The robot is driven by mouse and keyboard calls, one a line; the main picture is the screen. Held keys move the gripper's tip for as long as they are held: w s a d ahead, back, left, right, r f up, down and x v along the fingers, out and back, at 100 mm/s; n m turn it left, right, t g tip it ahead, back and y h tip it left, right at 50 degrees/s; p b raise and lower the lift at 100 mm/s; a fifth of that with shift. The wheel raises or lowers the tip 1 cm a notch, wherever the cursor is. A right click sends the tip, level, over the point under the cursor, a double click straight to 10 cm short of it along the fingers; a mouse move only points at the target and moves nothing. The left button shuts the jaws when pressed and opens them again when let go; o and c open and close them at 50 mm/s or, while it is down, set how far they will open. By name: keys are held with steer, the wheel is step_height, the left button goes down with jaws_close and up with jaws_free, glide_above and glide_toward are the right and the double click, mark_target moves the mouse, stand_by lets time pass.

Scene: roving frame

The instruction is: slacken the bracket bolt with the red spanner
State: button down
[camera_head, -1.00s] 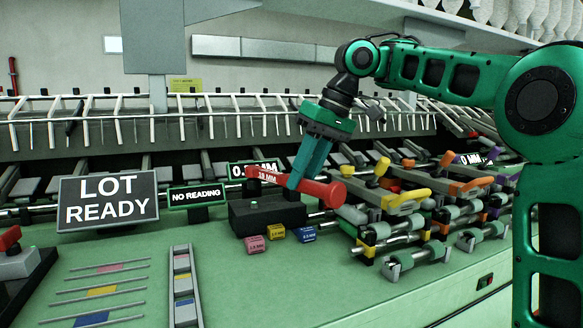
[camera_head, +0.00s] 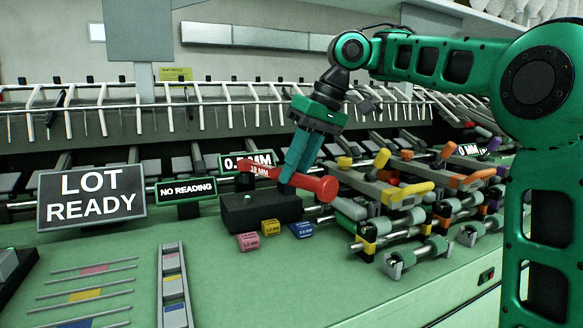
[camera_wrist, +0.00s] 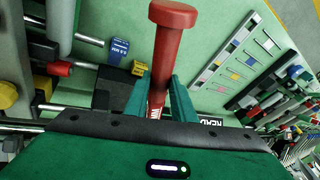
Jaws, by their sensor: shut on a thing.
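A red tool (camera_head: 318,187) marked "18 MM" is held by my gripper (camera_head: 288,180), its blunt round end pointing right and its marked end left. It looks like a rod with a flared end; I cannot see spanner jaws on it. It also shows in the wrist view (camera_wrist: 166,55), between the teal fingers (camera_wrist: 157,97). My gripper is shut on it above a dark block (camera_head: 250,215) on the green bench. I cannot tell if the marked end touches the block. I cannot make out a bracket bolt.
Small pink (camera_head: 247,241), yellow (camera_head: 270,227) and blue (camera_head: 302,230) labelled blocks lie in front of the dark block. Clamps with coloured handles (camera_head: 405,192) crowd the right. Signs "LOT READY" (camera_head: 92,197) and "NO READING" (camera_head: 186,190) stand left.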

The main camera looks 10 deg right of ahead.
step_height(320, 180, down, 2)
steer(key=shift+f, duration=0.1)
steer(key=shift+s+a+f, duration=0.1)
steer(key=shift+s+a, duration=0.05)
steer(key=shift+a, duration=0.1)
steer(key=s+a+f+m+t+h, duration=0.1)
steer(key=s+a+m+t+h, duration=0.1)
steer(key=a+m, duration=0.6)
steer(key=a, duration=0.3)
steer(key=shift+s+a+m+t, duration=0.2)
steer(key=shift+a+m+t, duration=0.1)
steer(key=shift+a, duration=0.05)
steer(key=shift+s+f, duration=0.1)
steer(key=shift+f, duration=0.75)
stand_by(1.3)
steer(key=shift+d, duration=0.1)
